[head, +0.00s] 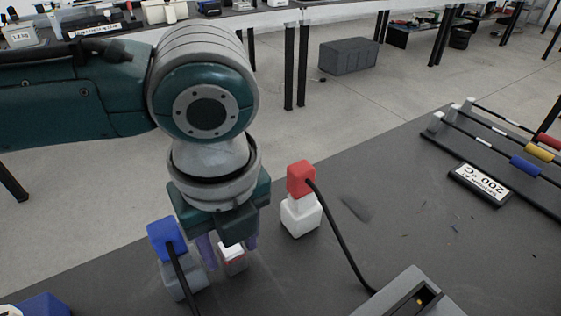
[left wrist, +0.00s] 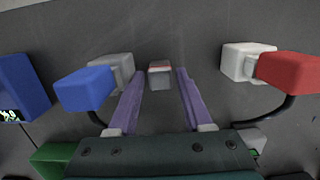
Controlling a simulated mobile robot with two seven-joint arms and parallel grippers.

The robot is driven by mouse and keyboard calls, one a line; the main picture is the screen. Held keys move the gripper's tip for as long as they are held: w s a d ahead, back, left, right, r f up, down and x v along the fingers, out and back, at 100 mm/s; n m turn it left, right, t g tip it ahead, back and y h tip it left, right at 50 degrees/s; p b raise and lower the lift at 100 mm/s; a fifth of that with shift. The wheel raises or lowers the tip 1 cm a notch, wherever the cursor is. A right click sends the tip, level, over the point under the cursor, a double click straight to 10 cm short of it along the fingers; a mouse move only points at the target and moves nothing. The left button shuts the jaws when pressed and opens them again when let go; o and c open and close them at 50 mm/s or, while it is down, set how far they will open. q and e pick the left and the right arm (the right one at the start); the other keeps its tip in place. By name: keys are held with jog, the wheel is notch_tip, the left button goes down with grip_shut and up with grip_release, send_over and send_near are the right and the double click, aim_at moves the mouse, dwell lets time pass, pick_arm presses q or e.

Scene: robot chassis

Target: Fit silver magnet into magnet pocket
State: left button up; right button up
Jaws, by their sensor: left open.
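My left gripper (head: 226,252) is open and points down over the dark table. Its two purple fingers (left wrist: 160,95) show in the left wrist view. A small silver-white block with a red stripe (head: 234,260), which may be the silver magnet, stands on the table close to the fingers. In the left wrist view the block (left wrist: 160,76) is centred between the finger lines, near the tips, with no contact visible. A grey box with a dark recess (head: 428,296) at the lower right may hold the magnet pocket; its frame edge cuts it off. My right gripper is not in view.
A grey block with a blue cap (head: 165,238) and cable stands just left of the gripper. A white block with a red cap (head: 300,180) and cable stands to the right. A rack with coloured rods (head: 484,140) and a display (head: 481,186) are at the far right.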

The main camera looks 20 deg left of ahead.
pick_arm(q)
jog(key=shift+f, duration=0.2)
grip_shut()
dwell(0.3)
